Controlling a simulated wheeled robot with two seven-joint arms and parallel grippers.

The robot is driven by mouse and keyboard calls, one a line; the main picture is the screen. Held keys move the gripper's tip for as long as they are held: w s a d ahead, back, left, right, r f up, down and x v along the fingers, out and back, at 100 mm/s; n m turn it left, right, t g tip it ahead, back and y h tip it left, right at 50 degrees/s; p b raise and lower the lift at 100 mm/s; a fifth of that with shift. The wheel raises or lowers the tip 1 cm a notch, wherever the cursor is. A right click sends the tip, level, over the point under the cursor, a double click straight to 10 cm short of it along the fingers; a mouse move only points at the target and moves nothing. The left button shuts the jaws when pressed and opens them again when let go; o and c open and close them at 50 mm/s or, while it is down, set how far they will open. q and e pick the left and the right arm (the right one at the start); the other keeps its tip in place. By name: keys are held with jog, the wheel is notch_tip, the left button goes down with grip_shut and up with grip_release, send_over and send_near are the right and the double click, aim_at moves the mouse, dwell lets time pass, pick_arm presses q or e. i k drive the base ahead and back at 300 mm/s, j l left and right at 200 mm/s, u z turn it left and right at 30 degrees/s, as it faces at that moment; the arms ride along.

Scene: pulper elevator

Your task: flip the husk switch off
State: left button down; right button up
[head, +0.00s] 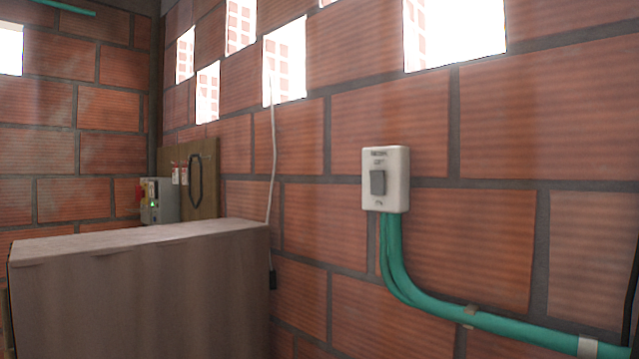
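A white switch box (399,180) is fixed on the brick wall, right of the picture's middle. It has a grey rocker (378,182) on its front, with small dark lettering above and below that is too blurred to read. I cannot tell which way the rocker is set. A green conduit (396,262) runs down from the box and bends to the right along the wall. Neither of my grippers shows in the head view.
A large pale block-like cabinet (140,285) stands at the lower left. Behind it, a wooden board (205,195) and a small grey box (160,203) are at the corner. A white cord (273,165) hangs down the wall. The space before the switch looks clear.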

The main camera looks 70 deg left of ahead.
aim_at(377, 177)
jog(key=k+u, duration=0.1)
jog(key=u, duration=1.9)
